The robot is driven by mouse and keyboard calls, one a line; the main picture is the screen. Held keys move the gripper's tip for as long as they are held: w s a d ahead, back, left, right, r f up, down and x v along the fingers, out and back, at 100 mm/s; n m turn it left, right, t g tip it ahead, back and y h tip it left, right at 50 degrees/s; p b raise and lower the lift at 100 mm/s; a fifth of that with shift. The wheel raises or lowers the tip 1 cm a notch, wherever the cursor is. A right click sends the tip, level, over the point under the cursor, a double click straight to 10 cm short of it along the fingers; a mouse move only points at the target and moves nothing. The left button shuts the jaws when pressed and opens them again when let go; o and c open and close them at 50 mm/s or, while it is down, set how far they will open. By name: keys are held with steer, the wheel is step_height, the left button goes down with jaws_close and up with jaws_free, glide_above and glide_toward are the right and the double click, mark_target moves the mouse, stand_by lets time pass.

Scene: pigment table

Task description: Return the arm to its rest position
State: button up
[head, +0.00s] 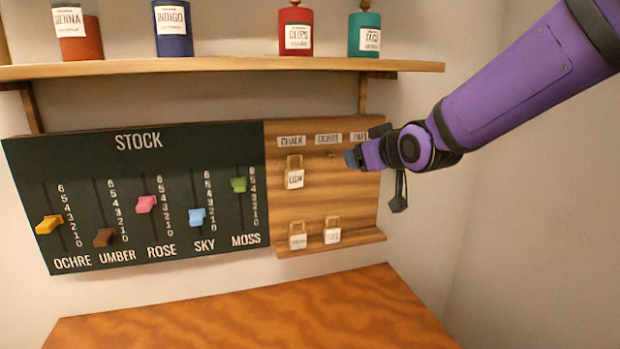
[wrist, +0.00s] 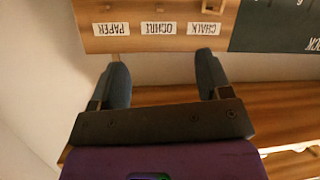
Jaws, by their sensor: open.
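My purple arm (head: 510,85) reaches in from the upper right in the head view. My gripper (head: 352,158) is in front of the right part of the wooden peg board (head: 325,190), just below the label row. In the wrist view, which is upside down, my gripper (wrist: 160,57) has its two dark fingers wide apart with nothing between them. The CHALK, OCHRE and PAPER labels (wrist: 158,29) lie just past the fingertips. A LOW tag (head: 295,178) hangs under the CHALK label. Two more tags (head: 298,240) (head: 332,234) stand on the board's lower ledge.
A dark STOCK board (head: 140,190) with several coloured sliders is left of the peg board. A shelf (head: 220,66) with several pigment jars (head: 297,32) runs above, close to the arm. The wooden table top (head: 250,315) below is bare.

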steer(key=s+d+r+m+g+h, duration=0.1)
steer(key=s+d+m+g+h, duration=0.25)
steer(key=s+d, duration=0.9)
steer(key=s+d+f+m+g, duration=0.1)
steer(key=s+d+g, duration=0.1)
steer(key=s, duration=0.7)
steer(key=s+d+f+m+g+h, duration=0.1)
steer(key=s+d, duration=0.3)
steer(key=s, duration=0.6)
steer(key=shift+s+f+m+g, duration=0.25)
steer(key=shift+f+m+g, duration=0.25)
steer(key=shift+g, duration=0.25)
steer(key=shift+h, duration=0.25)
